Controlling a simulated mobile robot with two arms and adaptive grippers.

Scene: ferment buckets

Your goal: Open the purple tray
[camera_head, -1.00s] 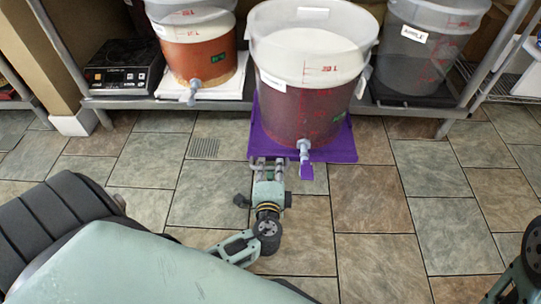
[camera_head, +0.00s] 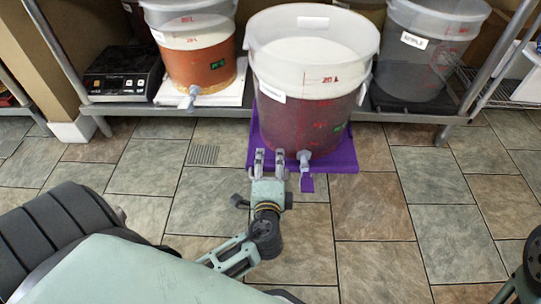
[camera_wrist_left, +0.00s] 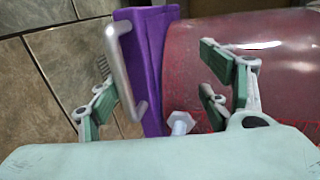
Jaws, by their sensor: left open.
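The purple tray (camera_head: 340,155) sticks out from under the low shelf. A large clear bucket of dark red liquid (camera_head: 305,118) stands on it, its grey spigot (camera_head: 305,158) pointing towards me. My left gripper (camera_head: 269,158) is at the tray's front left edge, fingers open. In the left wrist view, a grey metal bar handle (camera_wrist_left: 124,70) runs along the purple tray (camera_wrist_left: 160,55), between the fingers of my left gripper (camera_wrist_left: 170,80) and close to the left finger; contact is unclear. My right gripper is out of view.
An orange-red bucket (camera_head: 195,70) on a white tray (camera_head: 220,95) stands to the left, beside a black scale (camera_head: 123,72). A grey bucket (camera_head: 415,60) stands to the right. A shelf leg (camera_head: 490,55) is at the right. The tiled floor (camera_head: 370,235) is clear in front.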

